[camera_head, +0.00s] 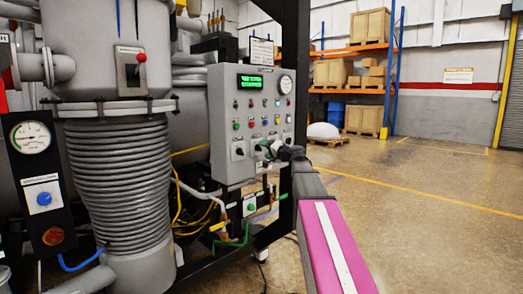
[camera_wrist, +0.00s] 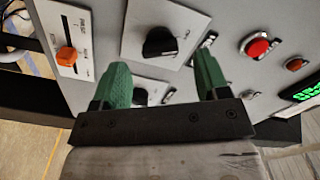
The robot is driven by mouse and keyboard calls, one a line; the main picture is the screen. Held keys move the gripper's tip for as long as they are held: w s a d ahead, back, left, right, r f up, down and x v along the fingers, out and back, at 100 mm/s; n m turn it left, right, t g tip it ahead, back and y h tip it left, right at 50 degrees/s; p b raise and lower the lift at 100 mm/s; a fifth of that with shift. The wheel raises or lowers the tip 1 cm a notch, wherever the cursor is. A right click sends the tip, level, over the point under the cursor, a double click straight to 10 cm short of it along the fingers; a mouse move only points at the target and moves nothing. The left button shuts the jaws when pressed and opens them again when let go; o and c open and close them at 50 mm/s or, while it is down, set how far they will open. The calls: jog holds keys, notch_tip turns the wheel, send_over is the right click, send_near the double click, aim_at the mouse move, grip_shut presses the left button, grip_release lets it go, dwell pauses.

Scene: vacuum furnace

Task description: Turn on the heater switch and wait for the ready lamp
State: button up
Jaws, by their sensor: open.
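The grey control panel (camera_head: 223,90) stands beside the furnace with a lit green display (camera_head: 250,81) and rows of small coloured lamps and buttons. Along its lower edge is a black rotary knob (camera_head: 238,151); controls to its right are partly hidden by my gripper (camera_head: 266,147). In the wrist view my gripper (camera_wrist: 159,65) has its green fingers apart, with nothing held. A black knob on a white plate (camera_wrist: 160,42) lies just beyond the fingertips. Another dark knob (camera_wrist: 140,97) shows partly between the fingers. Labels are too small to tell which is the heater switch or ready lamp.
An orange slider (camera_wrist: 66,57) and a red button (camera_wrist: 257,47) flank the knobs. A round gauge (camera_head: 285,84) is at the panel's upper right. Cables and a green button box (camera_head: 250,206) sit below the panel. The floor to the right is open.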

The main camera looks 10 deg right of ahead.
aim_at(261, 149)
jog(key=x, duration=0.3)
jog(key=shift+w+a, duration=0.1)
jog(key=shift+w, duration=0.05)
jog(key=c, duration=0.9)
jog(key=m, duration=1.1)
jog(key=shift+m, duration=0.6)
